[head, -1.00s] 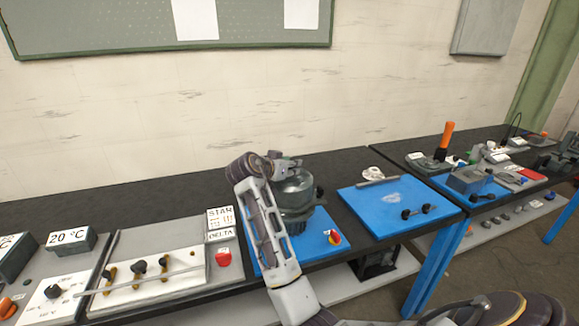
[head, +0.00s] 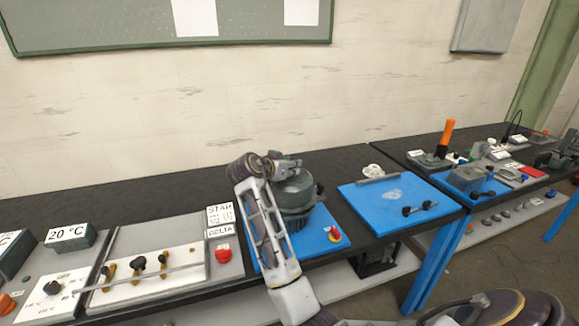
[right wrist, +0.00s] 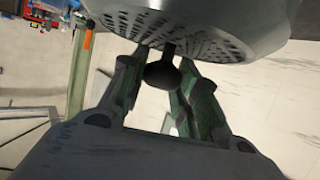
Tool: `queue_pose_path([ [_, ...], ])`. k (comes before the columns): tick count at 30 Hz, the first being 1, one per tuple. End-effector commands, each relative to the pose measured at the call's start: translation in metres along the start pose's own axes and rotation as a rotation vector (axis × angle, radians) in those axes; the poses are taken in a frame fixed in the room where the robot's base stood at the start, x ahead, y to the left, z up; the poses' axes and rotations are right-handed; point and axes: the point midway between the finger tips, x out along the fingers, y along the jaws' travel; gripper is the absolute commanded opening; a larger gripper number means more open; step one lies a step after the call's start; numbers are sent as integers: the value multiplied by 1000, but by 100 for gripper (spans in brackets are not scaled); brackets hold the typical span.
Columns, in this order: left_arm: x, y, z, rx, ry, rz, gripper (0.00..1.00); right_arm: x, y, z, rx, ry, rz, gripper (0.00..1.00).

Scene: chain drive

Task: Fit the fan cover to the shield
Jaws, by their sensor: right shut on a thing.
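The fan cover (right wrist: 225,32) is a grey round cap with a perforated face, filling the top of the right wrist view. A dark round knob (right wrist: 163,73) stands out from that face. My right gripper (right wrist: 162,75) has its fingers on both sides of this knob and is shut on it. In the head view my right gripper (head: 281,168) is at the upper part of the grey motor-like body (head: 296,212) on a blue board. The cover and the body look like one stack there, and I cannot tell whether they touch. The shield's seat is hidden. My left gripper is not in view.
Left is a panel with levers (head: 150,270) and a red button (head: 223,253). Right is another blue board (head: 375,195) with dark knobs. The bench strip behind is clear.

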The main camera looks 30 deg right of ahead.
Motion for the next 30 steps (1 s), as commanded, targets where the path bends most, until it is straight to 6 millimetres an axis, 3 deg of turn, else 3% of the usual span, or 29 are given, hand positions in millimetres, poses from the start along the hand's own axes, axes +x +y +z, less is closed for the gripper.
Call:
queue_pose_path([
  [30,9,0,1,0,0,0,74,5,0,13,1,2,-1,0],
])
